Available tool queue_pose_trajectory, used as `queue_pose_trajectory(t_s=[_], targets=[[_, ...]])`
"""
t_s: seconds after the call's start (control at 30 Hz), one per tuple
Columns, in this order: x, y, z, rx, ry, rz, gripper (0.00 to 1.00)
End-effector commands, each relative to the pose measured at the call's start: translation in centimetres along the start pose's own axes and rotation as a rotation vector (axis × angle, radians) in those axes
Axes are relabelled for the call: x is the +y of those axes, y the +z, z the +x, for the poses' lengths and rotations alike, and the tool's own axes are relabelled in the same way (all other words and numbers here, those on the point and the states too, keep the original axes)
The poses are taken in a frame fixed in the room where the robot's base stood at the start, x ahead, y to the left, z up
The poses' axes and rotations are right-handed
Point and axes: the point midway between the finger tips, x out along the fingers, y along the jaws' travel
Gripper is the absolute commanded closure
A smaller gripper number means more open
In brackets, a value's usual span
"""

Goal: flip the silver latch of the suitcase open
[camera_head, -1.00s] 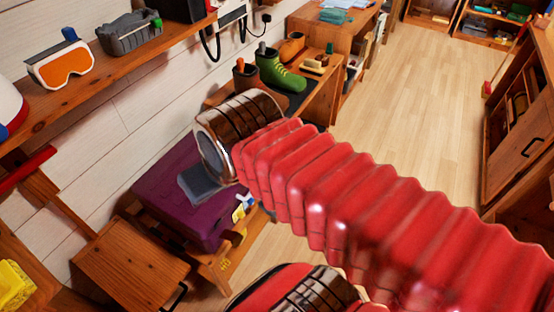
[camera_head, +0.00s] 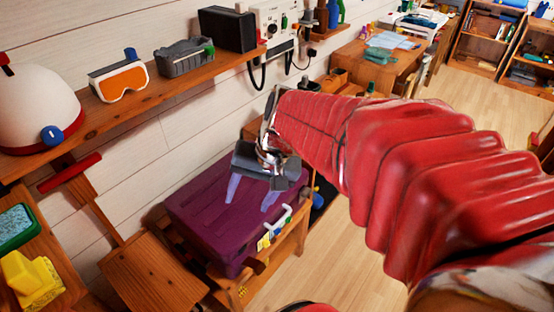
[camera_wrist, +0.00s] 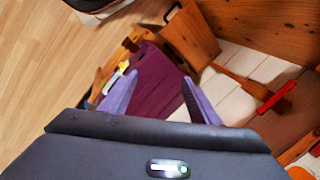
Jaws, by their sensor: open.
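The purple suitcase (camera_head: 215,222) lies flat on a low wooden bench against the white plank wall. Its front edge carries a pale handle (camera_head: 281,224) and small colourful stickers. I cannot make out the silver latch in either view. My gripper (camera_head: 251,197) is open and empty above the suitcase lid, its two lavender fingers pointing down. In the wrist view, my gripper (camera_wrist: 158,98) has its fingers apart, with the purple suitcase (camera_wrist: 155,80) beyond and between them. The left finger overlaps the front edge with the pale handle.
A wooden stool or box (camera_head: 155,275) stands left of the suitcase. A wall shelf (camera_head: 130,112) with ski goggles (camera_head: 118,80), a grey box and a white helmet runs above.

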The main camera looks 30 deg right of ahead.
Motion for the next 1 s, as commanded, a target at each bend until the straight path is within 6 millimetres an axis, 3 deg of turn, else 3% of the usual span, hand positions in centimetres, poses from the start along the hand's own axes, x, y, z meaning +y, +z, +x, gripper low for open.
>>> queue_pose_trajectory(t_s=[0.57,1.0], targets=[[4.8,-9.6,5.8,-0.184,-0.209,0.606,0.44],[12.6,-16.9,10.6,-0.274,-0.417,1.068,0.44]])
